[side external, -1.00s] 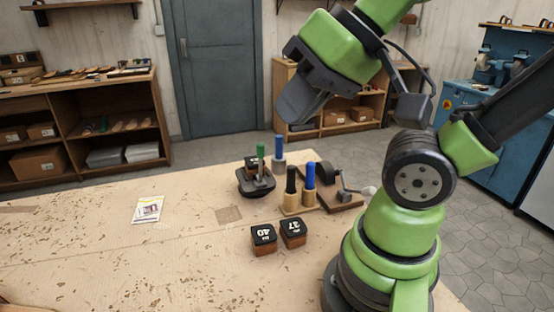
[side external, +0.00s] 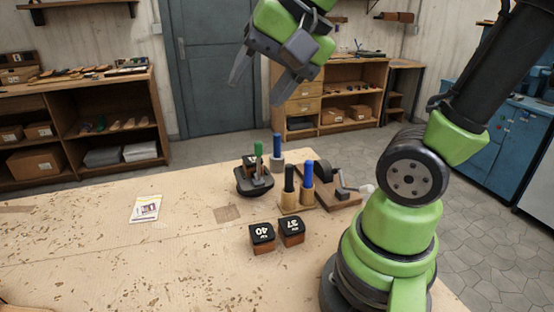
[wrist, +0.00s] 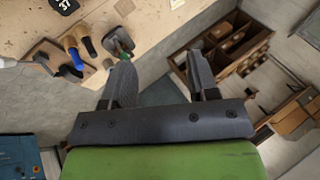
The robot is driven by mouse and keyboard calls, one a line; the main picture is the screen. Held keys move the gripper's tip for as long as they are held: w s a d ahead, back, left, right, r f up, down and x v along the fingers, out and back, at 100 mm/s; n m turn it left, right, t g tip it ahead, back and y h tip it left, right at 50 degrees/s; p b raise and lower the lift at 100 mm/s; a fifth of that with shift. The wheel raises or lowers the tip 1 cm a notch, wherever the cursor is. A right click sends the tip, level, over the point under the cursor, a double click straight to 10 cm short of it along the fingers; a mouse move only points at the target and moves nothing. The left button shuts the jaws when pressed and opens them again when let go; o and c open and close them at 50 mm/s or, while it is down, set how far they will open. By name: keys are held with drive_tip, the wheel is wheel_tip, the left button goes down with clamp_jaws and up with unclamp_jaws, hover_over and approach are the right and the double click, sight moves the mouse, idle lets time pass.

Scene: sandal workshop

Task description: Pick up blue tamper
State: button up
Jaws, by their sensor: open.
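Two blue-handled tools stand on the workbench. Another blue tool (side external: 277,146) with a grey lower part stands farther back. I cannot tell which is the blue tamper. My gripper (side external: 255,92) is open and empty, high above the bench's back edge and apart from both.
A green-handled tool (side external: 259,150) stands on a dark round base (side external: 254,186). Two numbered blocks, 40 (side external: 262,237) and 37 (side external: 291,231), sit in front of the holder. A crank device (side external: 343,188) is at its right. A card (side external: 146,207) lies left; much bench there is clear.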

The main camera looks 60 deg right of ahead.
drive_tip(key=w+d+f+m+h, duration=0.1)
drive_tip(key=w+d+m, duration=0.5)
drive_tip(key=m, duration=0.2)
drive_tip(key=m+g+h, duration=0.1)
drive_tip(key=m+g, duration=0.1)
drive_tip(key=m, duration=1.8)
approach(275, 143)
drive_tip(key=w, duration=0.2)
drive_tip(key=shift+m+g, duration=0.3)
drive_tip(key=f, duration=0.1)
drive_tip(key=d+f, duration=0.1)
drive_tip(key=f, duration=0.2)
drive_tip(key=shift+w+d, duration=0.25)
drive_tip(key=shift+w, duration=0.1)
drive_tip(key=shift+x, duration=3.15)
drive_tip(key=shift+s+d, duration=0.1)
drive_tip(key=shift+s, duration=0.1)
clamp_jaws()
